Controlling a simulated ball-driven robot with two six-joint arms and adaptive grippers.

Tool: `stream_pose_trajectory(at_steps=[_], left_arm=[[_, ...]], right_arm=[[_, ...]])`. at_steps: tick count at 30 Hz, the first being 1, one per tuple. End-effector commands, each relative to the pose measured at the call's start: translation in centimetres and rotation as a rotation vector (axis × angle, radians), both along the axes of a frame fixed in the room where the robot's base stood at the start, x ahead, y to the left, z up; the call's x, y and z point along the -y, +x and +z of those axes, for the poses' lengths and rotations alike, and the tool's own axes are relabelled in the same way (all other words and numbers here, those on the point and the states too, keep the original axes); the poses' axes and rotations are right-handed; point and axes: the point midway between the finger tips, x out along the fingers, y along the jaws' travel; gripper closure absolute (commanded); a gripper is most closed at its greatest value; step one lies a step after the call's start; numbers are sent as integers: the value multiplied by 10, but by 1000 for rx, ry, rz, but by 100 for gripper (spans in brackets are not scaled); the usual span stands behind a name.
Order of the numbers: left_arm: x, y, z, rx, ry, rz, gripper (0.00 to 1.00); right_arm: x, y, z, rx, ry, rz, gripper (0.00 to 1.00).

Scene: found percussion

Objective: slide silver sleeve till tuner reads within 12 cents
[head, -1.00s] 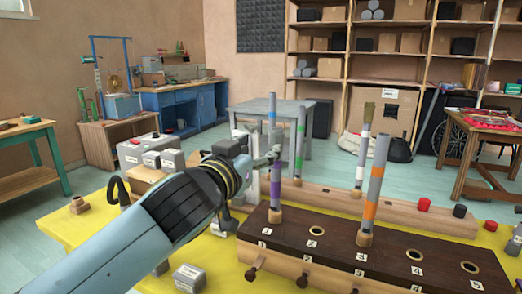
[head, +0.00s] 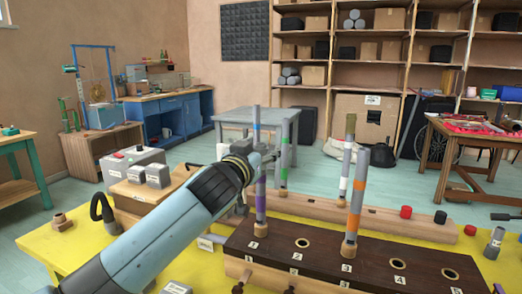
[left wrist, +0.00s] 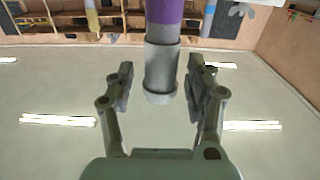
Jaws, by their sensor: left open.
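The purple-banded tube (head: 261,200) stands upright in hole 1 of the dark-topped block (head: 325,254). In the left wrist view, which is upside down, the silver sleeve (left wrist: 162,68) sits on the tube's end beside the purple band (left wrist: 164,11). My left gripper (left wrist: 160,82) is open, with one finger on each side of the sleeve and gaps showing on both sides. In the head view my left gripper (head: 263,160) hides most of the sleeve. I cannot pick out the tuner or its reading. My right gripper is out of view.
An orange-banded tube (head: 356,196) stands in hole 3. Behind, a wooden rack (head: 390,221) holds green-banded (head: 284,174) and white-banded (head: 346,165) tubes. Grey boxes (head: 157,175) stand at left.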

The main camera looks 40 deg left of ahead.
Motion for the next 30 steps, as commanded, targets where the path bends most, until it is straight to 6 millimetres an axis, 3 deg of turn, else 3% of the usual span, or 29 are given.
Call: stream_pose_trajectory(at_steps=[2, 13, 30], left_arm=[[0, 0, 0, 0, 0, 0, 50], [0, 0, 0, 0, 0, 0, 98], [0, 0, 8, 1, -1, 0, 100]], right_arm=[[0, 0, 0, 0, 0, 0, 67], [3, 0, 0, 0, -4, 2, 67], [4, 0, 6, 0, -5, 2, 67]])
